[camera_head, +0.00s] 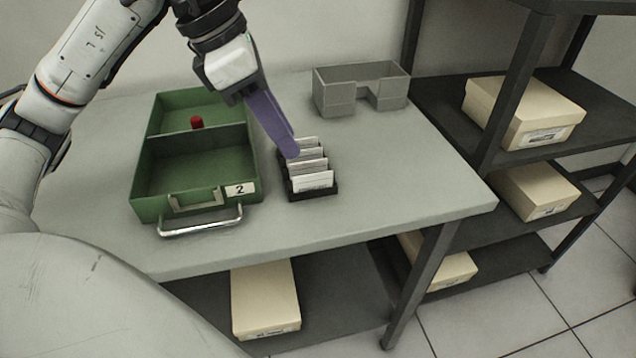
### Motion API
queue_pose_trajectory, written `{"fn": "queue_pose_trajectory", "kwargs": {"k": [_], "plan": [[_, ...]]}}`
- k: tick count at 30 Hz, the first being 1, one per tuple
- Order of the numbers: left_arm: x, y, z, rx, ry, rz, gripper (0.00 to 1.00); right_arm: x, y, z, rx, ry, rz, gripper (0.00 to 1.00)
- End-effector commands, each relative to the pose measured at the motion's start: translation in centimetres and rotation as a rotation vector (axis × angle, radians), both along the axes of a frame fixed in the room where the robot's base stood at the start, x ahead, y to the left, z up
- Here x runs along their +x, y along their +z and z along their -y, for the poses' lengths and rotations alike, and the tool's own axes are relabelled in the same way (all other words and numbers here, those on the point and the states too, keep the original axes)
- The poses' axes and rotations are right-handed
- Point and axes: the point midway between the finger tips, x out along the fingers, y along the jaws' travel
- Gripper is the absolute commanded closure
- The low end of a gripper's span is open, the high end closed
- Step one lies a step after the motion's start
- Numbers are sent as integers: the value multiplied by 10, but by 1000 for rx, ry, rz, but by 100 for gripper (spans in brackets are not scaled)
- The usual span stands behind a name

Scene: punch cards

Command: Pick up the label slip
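Several white paper slips or cards (313,180) stand upright in a small black rack (314,195) on the table. I cannot tell which one is the label slip. My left gripper (292,152) reaches down from the upper left. Its purple fingers end at the back left part of the rack, in front of some of the slips. The fingers overlap in this view, so I cannot see whether they are apart or hold a slip. A white label marked "2" (240,190) is on the front of the green box (165,207). My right gripper is out of view.
The green box is open, left of the rack, with a red object (197,122) inside and a metal handle (200,222) in front. A grey tray (335,95) stands behind right. The table (400,190) is clear at right. Dark shelves (590,120) hold cream boxes (520,112).

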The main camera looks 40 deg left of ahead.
Motion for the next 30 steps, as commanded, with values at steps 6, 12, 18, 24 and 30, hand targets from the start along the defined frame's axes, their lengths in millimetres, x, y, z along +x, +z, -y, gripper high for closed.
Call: {"fn": "queue_pose_trajectory", "kwargs": {"k": [6, 12, 18, 24, 30], "plan": [[8, -26, 9, -4, -5, -4, 76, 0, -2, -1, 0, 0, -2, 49], [14, -43, 17, -7, -7, -6, 76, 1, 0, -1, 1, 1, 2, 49], [24, -68, 25, -7, -6, -3, 76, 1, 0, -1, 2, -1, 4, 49], [26, -74, 26, -5, -5, -2, 76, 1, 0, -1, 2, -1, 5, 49], [26, -74, 26, -6, -5, -1, 89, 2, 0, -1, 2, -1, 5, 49]]}}
